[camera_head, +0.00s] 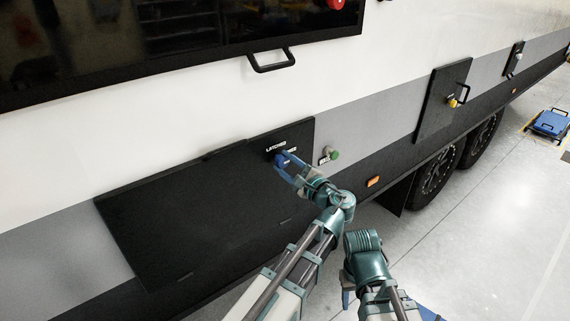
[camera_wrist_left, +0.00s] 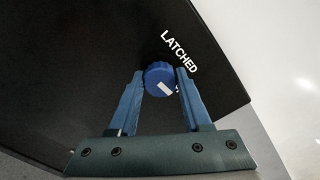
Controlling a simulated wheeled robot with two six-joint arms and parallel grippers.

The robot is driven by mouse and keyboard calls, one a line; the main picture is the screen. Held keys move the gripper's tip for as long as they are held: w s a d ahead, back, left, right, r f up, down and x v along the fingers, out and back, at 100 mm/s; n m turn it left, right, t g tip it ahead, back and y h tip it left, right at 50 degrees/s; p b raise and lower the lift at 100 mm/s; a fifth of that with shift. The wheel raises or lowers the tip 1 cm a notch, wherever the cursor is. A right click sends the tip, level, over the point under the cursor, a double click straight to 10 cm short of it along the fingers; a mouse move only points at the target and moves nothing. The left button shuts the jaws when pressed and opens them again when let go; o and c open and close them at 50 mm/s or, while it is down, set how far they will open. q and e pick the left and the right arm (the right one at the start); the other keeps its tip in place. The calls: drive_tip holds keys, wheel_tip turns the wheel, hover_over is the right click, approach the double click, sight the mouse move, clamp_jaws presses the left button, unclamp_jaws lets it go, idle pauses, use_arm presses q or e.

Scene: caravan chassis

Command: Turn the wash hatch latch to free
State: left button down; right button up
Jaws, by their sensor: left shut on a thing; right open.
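A round blue latch knob (camera_head: 281,160) sits on the large black hatch panel (camera_head: 200,205) at the panel's upper right corner. It also shows in the left wrist view (camera_wrist_left: 158,76), with a white mark on its face. White lettering reading LATCHED (camera_wrist_left: 179,52) is printed beside it. A second label is mostly covered. My left gripper (camera_wrist_left: 160,82) is shut on the knob, one blue finger on each side. My right gripper (camera_head: 346,297) hangs low at the front, away from the panel; it is open, with its fingers mostly hidden.
A green knob (camera_head: 334,155) with a small label is just right of the panel. Farther right is another black hatch (camera_head: 441,98) with a yellow knob and a handle. A black handle (camera_head: 271,60) is above.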

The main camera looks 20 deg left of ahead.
use_arm(q)
drive_tip(key=shift+m, duration=0.3)
idle(0.4)
drive_tip(key=shift+c, duration=1.7)
unclamp_jaws()
